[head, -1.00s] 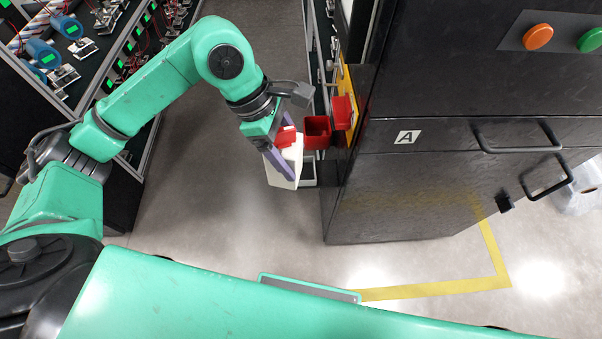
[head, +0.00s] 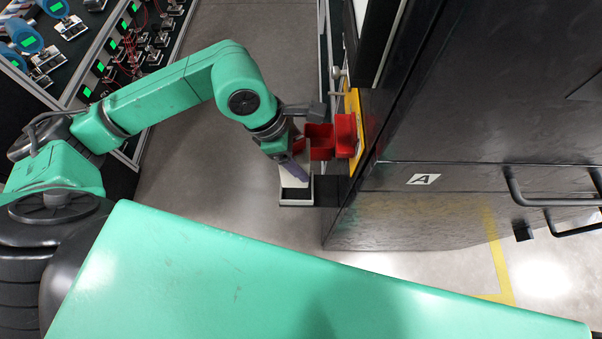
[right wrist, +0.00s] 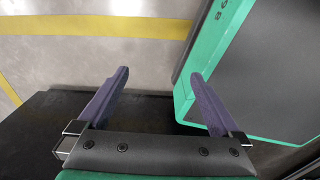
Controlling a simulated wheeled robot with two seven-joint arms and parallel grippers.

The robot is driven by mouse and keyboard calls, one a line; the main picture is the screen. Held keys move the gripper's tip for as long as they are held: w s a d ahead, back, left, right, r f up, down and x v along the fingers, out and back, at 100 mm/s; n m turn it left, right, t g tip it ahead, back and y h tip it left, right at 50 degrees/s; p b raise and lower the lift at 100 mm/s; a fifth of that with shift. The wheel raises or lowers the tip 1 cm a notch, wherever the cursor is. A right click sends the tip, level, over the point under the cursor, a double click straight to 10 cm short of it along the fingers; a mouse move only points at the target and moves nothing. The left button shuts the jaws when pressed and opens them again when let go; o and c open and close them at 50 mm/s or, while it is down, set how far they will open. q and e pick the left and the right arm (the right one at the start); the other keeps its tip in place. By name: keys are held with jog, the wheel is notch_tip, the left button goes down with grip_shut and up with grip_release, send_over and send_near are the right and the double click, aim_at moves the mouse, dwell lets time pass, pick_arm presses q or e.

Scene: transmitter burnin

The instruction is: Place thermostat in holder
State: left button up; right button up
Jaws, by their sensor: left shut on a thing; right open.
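My left gripper (head: 292,168) is at the side of the dark cabinet and is shut on the thermostat (head: 297,156), a white piece with a red part. The gripper partly hides it. Directly below is a small white-rimmed open holder (head: 296,202) with a dark inside. The thermostat is at or just above the holder; I cannot tell whether they touch. My right gripper (right wrist: 158,75) is open and empty in the right wrist view, with its purple fingers wide apart.
The dark cabinet (head: 430,205) marked A fills the right side. A rack with several wired devices (head: 130,50) stands at the left. The floor between is clear.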

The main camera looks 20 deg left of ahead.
pick_arm(q)
notch_tip(320, 180, down, 8)
jog(key=shift+f, duration=0.25)
jog(key=shift+w+f, duration=0.1)
jog(key=shift+f, duration=0.35)
jog(key=o, duration=1.5)
jog(key=shift+c, duration=0.2)
pick_arm(e)
jog(key=shift+w+a+f, duration=0.15)
jog(key=shift+w+a, duration=0.05)
jog(key=shift+w, duration=0.55)
pick_arm(q)
jog(key=shift+r, duration=0.2)
jog(key=shift+a+r, duration=0.1)
jog(key=shift+r, duration=0.15)
jog(key=v, duration=1.1)
jog(key=shift+r, duration=0.25)
pick_arm(e)
jog(key=shift+s+f, duration=0.1)
